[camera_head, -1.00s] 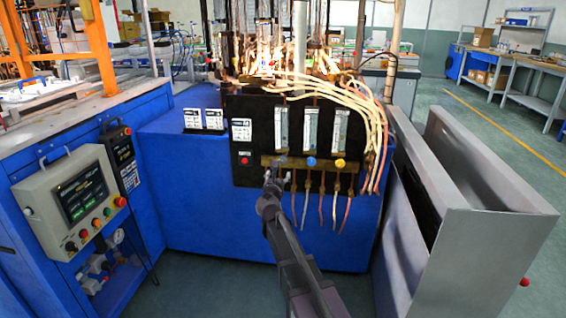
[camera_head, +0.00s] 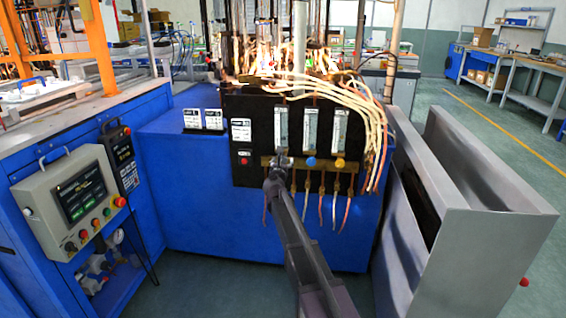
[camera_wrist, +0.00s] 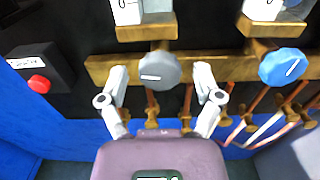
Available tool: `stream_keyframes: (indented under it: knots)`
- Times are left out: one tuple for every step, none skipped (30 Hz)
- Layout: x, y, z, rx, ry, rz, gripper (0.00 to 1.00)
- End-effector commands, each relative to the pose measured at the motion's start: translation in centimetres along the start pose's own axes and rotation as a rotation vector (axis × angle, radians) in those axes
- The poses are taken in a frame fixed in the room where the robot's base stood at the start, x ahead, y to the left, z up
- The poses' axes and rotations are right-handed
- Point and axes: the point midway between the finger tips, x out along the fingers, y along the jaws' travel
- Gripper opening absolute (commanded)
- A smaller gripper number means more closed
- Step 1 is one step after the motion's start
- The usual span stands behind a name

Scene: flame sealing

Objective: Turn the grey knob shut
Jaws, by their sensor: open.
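The grey knob (camera_wrist: 160,70) sits on a brass bar (camera_wrist: 215,69) below a flow meter, with a white mark on its face. In the wrist view my gripper (camera_wrist: 161,78) is open, with one finger on each side of the knob. A narrow gap shows between each fingertip and the knob. In the head view my gripper (camera_head: 279,162) is at the left part of the brass bar and hides the grey knob.
A blue knob (camera_wrist: 283,67) is to the right on the same bar, and a yellow knob (camera_head: 340,163) is beyond it. A red button (camera_wrist: 39,84) is at the left. Copper tubes hang below the bar. A grey metal cabinet (camera_head: 487,240) stands at the right.

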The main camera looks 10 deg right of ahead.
Motion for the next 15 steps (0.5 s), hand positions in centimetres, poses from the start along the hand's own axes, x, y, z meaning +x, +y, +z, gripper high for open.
stream_keyframes:
  knots:
    - [-0.01, 0.0, 0.0, 0.0, 0.0, 0.0, 0.83]
    - [-0.02, 0.0, 0.0, 0.0, 0.0, 0.0, 0.83]
    - [-0.02, 0.0, 0.0, 0.0, 0.0, 0.0, 0.83]
    - [-0.02, 0.0, 0.0, 0.0, 0.0, 0.0, 0.83]
    - [-0.03, 0.0, 0.0, 0.0, 0.0, 0.0, 0.83]
    - [-0.03, 0.01, 0.0, 0.0, 0.0, 0.0, 0.78]
    - [-0.03, 0.01, 0.0, 0.0, 0.0, 0.0, 0.69]
    - [-0.03, 0.01, 0.0, 0.0, 0.0, 0.0, 0.6]
    - [-0.03, 0.01, 0.0, 0.0, 0.0, 0.0, 0.48]
    - [-0.04, 0.02, 0.0, 0.0, 0.0, 0.0, 0.39]
    - [-0.04, 0.02, 0.0, 0.0, 0.0, 0.0, 0.3]
    - [-0.03, 0.02, 0.0, 0.0, 0.0, 0.0, 0.18]
    - [-0.03, 0.02, 0.0, 0.0, 0.0, 0.0, 0.09]
    - [-0.03, 0.02, 0.0, 0.0, 0.0, 0.0, 0.03]
    - [-0.02, 0.02, 0.0, 0.0, 0.0, 0.0, 0.03]
